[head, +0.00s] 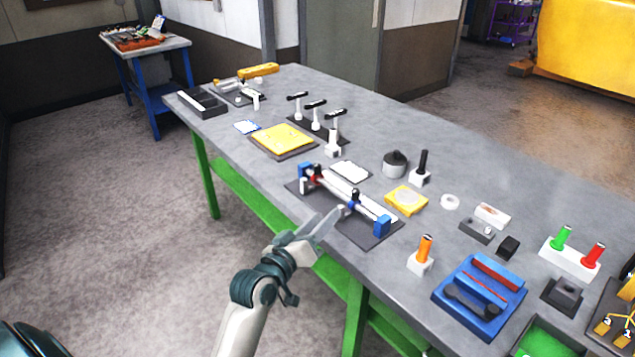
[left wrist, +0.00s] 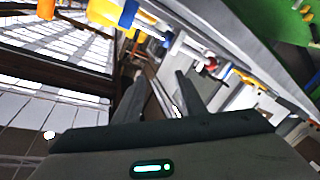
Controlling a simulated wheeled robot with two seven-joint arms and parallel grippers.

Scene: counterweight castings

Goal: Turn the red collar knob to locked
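The red collar knob (head: 316,172) sits at the far left end of a silver bar fixture (head: 345,187) with blue end blocks, on a dark base plate. A blue collar (head: 354,200) is farther along the bar. Whether the red knob is locked is too small to tell. My left gripper (head: 331,214) is open and empty, at the table's near edge in front of the fixture, apart from the red knob. In the left wrist view its two fingers (left wrist: 159,78) are spread, and a small red part (left wrist: 211,63) shows beyond them to the right. My right gripper is not in view.
A yellow pad (head: 282,138) and T-handled posts (head: 316,112) stand farther back. An orange-handled tool (head: 425,248) and a blue tray (head: 478,298) are at the right. A grey pot (head: 395,164) is behind the fixture. The table's back right is mostly bare.

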